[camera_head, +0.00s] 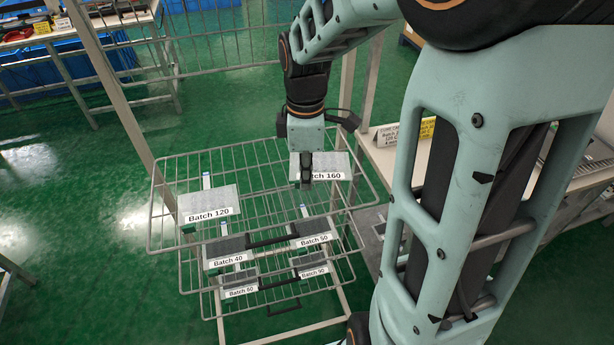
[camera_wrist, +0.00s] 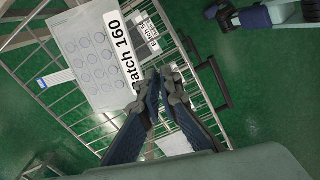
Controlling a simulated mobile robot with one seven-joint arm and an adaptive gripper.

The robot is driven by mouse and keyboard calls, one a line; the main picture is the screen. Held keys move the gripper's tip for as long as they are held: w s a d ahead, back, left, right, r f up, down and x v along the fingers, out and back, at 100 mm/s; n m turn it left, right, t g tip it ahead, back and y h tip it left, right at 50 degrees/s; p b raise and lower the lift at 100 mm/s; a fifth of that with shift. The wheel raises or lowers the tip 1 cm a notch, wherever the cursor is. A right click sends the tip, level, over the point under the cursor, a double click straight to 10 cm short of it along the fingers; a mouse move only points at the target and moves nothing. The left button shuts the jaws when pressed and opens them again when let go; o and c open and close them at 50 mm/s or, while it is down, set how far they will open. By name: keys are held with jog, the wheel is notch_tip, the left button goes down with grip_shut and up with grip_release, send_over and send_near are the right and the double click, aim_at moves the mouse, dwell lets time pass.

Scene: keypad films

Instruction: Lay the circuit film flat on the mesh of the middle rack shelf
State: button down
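A grey panel labelled Batch 160 (camera_head: 333,162) lies at the right of the top wire shelf. It fills the upper left of the wrist view (camera_wrist: 88,50), with rows of round marks. My gripper (camera_head: 306,178) is in front of its label. In the wrist view the gripper's fingertips (camera_wrist: 160,78) come together beside the label edge, with nothing visible between them. The middle shelf of the rack (camera_head: 268,240) carries grey pieces labelled Batch 40 (camera_head: 225,247) and Batch 50 (camera_head: 312,228). I cannot tell which piece is the circuit film.
A panel labelled Batch 120 (camera_head: 209,203) lies at the left of the top shelf. Batch 60 (camera_head: 240,280) and Batch 90 (camera_head: 311,262) lie lower. A table (camera_head: 385,165) with a sign stands at the right. Green floor (camera_head: 85,235) is open at the left.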

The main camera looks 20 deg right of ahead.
aim_at(307, 207)
jog(key=n, duration=0.1)
jog(key=s+n, duration=0.1)
jog(key=n, duration=0.1)
jog(key=shift+r, duration=0.3)
jog(key=shift+a, duration=0.1)
jog(key=shift+f+b, duration=1.6)
jog(key=shift+f, duration=1)
jog(key=shift+f, duration=0.4)
jog(key=c, duration=2.1)
grip_release()
